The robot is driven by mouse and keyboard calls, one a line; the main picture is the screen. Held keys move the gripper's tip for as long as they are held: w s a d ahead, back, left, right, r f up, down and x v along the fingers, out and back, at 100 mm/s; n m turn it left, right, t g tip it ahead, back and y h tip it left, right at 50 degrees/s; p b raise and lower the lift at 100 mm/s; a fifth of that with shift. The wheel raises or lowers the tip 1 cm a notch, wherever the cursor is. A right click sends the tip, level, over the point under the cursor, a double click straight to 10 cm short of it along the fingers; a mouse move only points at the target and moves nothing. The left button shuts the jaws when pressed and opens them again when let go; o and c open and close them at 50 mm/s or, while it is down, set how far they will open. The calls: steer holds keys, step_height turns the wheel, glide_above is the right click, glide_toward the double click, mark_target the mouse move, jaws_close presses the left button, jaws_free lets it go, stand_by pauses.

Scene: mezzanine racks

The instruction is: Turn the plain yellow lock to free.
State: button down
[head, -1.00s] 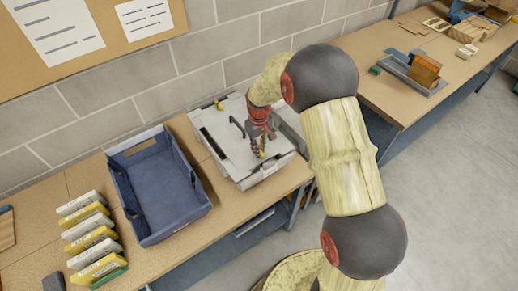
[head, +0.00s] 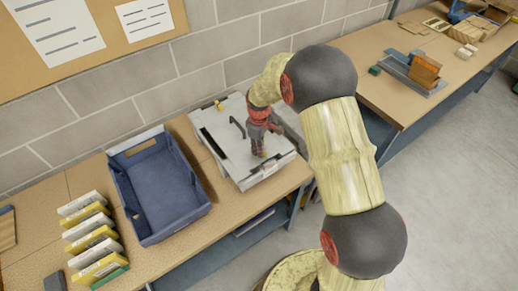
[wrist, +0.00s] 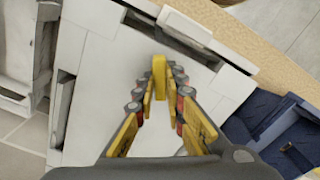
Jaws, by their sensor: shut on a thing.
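A plain yellow lock (wrist: 159,78) stands up from the top of a pale grey case in the wrist view, as a narrow upright tab. My gripper (wrist: 164,80) has its two fingertips on either side of the lock and is shut on it. In the head view my gripper (head: 260,151) reaches down to the case's front right part and hides this lock.
A blue bin (head: 121,191) stands close to the left of the case. Several yellow-and-white boxes (head: 96,250) stand in a row further left. A block wall (head: 110,110) rises behind.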

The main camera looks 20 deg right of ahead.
steer(key=n, duration=0.6)
steer(key=shift+n, duration=0.3)
steer(key=n, duration=0.5)
steer(key=shift+p, duration=0.3)
steer(key=shift+n, duration=0.4)
steer(key=c, duration=2)
jaws_free()
steer(key=shift+o, duration=0.8)
step_height(320, 180, up, 12)
